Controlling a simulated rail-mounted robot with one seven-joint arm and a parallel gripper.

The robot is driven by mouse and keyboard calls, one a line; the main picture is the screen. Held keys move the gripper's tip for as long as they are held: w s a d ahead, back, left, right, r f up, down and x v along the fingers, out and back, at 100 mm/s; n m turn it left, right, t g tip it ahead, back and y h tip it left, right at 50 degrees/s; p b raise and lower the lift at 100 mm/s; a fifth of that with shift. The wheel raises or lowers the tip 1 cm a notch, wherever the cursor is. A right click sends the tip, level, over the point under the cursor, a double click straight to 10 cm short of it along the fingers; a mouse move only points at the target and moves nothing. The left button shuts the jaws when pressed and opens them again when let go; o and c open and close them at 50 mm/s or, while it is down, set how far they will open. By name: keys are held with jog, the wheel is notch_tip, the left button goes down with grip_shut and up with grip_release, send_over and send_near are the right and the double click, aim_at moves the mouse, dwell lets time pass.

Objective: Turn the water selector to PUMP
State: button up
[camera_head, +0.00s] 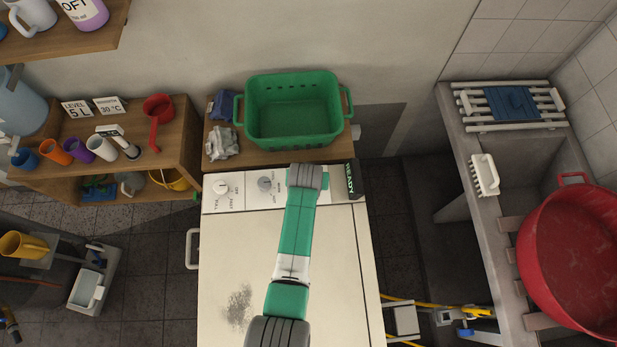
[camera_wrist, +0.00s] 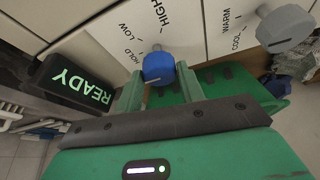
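My gripper (camera_head: 305,172) is over the white control panel at the back of the cream washer, seen from above in the head view. In the wrist view its two green fingers (camera_wrist: 160,82) sit close on both sides of a blue knob (camera_wrist: 158,66), seemingly touching it. HOLD, LOW and HIGH are printed around this knob; a small mark on it points toward the printed scale. No PUMP label is readable; part of the scale may be hidden. In the head view my gripper hides the blue knob.
A grey knob (camera_wrist: 285,25) marked COOL and WARM also shows in the head view (camera_head: 265,184). Another knob (camera_head: 221,187) is at the panel's left. A READY sign (camera_wrist: 75,82) is at its right end. A green basket (camera_head: 292,137) stands behind the panel.

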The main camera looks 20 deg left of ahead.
jog(key=c, duration=0.5)
jog(key=shift+o, duration=0.2)
jog(key=n+y+b, duration=0.1)
jog(key=n, duration=0.2)
jog(key=n+g+y+b, duration=0.1)
jog(key=n, duration=0.1)
jog(key=shift+w+d+f+n, duration=0.15)
jog(key=shift+n, duration=0.25)
jog(key=n+g+b, duration=0.1)
jog(key=n+b, duration=0.1)
jog(key=n, duration=0.1)
jog(key=shift+y, duration=0.3)
jog(key=shift+w+n+g+b, duration=0.1)
jog(key=shift+n+g+b, duration=0.3)
jog(key=shift+n+b, duration=0.45)
jog(key=shift+n, duration=0.35)
jog(key=o, duration=1)
